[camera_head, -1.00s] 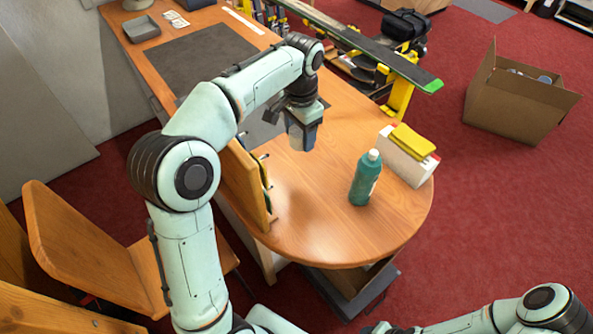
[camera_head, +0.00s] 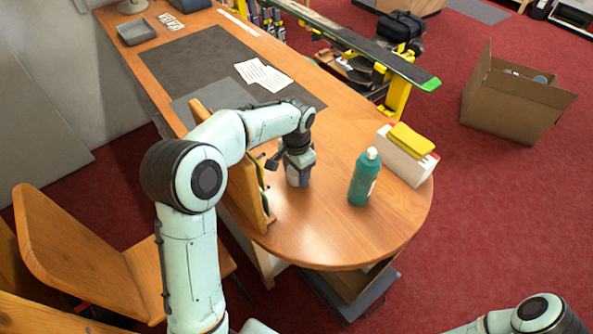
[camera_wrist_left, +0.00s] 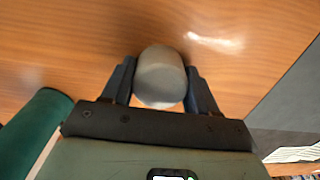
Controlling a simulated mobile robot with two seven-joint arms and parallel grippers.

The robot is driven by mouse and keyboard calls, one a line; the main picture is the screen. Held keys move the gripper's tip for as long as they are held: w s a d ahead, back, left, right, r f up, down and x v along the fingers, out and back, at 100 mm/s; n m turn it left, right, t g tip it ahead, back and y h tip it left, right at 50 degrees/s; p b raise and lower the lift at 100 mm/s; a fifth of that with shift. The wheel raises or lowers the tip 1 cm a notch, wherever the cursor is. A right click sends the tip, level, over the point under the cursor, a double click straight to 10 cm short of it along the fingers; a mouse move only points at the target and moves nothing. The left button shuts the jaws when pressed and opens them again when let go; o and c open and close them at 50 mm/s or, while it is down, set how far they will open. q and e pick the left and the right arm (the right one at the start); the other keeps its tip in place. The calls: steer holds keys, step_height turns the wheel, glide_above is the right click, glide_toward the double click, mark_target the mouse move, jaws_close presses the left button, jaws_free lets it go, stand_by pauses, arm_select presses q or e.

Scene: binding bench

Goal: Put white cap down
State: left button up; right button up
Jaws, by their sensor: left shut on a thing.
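My left gripper (camera_head: 298,172) is shut on the white cap (camera_wrist_left: 160,75), a pale, rounded piece that looks greyish in the left wrist view. The cap sits between the two dark fingers, with the wooden tabletop behind it. In the head view the gripper is low over the table (camera_head: 330,225), left of the teal bottle (camera_head: 362,180). I cannot tell whether the cap touches the wood. The bottle stands upright with a white top; part of a green thing shows at the left of the wrist view. My right gripper is out of view.
A wooden upright rack (camera_head: 245,190) stands just left of the gripper. A white box (camera_head: 402,160) with a yellow pad (camera_head: 411,139) lies right of the bottle. Papers (camera_head: 263,75) lie on a dark mat (camera_head: 200,60) behind. The rounded table end in front is bare.

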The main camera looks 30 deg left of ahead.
arm_select(q)
steer(key=shift+w, duration=0.1)
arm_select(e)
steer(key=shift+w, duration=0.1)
arm_select(q)
steer(key=shift+f, duration=0.1)
steer(key=o, duration=1)
steer(key=shift+r, duration=0.25)
step_height(320, 180, up, 12)
steer(key=p, duration=0.1)
steer(key=shift+p, duration=0.3)
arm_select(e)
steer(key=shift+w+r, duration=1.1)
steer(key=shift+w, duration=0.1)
arm_select(q)
steer(key=shift+d+f, duration=0.15)
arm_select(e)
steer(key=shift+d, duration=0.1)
